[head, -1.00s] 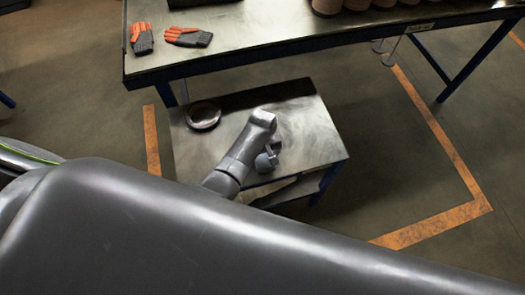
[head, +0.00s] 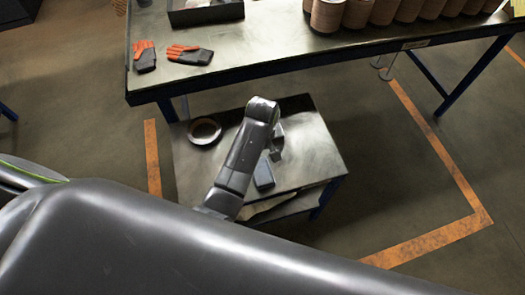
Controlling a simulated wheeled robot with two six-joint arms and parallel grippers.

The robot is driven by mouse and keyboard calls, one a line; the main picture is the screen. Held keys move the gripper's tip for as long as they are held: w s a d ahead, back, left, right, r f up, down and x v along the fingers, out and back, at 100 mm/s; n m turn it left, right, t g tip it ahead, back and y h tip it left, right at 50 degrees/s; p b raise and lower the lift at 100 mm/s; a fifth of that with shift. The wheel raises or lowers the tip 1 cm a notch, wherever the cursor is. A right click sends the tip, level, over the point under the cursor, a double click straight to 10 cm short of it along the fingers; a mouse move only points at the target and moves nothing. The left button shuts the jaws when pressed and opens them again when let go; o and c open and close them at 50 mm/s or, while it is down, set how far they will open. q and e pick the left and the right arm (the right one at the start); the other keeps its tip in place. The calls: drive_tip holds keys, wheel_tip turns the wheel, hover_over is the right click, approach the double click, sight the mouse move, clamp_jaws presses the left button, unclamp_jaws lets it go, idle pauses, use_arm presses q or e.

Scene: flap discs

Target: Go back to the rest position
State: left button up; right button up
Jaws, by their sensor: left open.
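My left arm comes in from the lower left and bends over a low metal table (head: 312,160). Its left gripper (head: 265,174) hangs partly behind the arm link, above the tabletop. It is open, with nothing visible in it, though the fingertips are hard to make out. A round disc or dish (head: 204,131) with a dark rim lies on the low table, left of the arm and apart from the gripper. My right gripper is not in view.
A long workbench (head: 270,62) stands behind, bearing orange-and-grey gloves (head: 190,54), a dark tray (head: 206,14) and several stacks of brown discs (head: 327,15). Orange lines (head: 430,240) mark the floor. The floor right of the low table is clear.

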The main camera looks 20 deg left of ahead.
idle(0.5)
use_arm(q)
drive_tip(key=s+a+r+m+t+y, duration=0.1)
drive_tip(key=s+a+r+m+t, duration=0.2)
drive_tip(key=s+a, duration=0.75)
drive_tip(key=s+a+r+m+t+y, duration=0.1)
drive_tip(key=s+a+r+m, duration=0.35)
drive_tip(key=s, duration=0.85)
drive_tip(key=a+f+n+g, duration=0.1)
drive_tip(key=a+f, duration=0.1)
drive_tip(key=f, duration=1)
drive_tip(key=a+f+g, duration=0.1)
drive_tip(key=a+f, duration=0.1)
drive_tip(key=f, duration=1)
drive_tip(key=s+d+f+h, duration=0.1)
drive_tip(key=s+f, duration=1.3)
drive_tip(key=f, duration=0.3)
drive_tip(key=shift+s+d+g, duration=0.4)
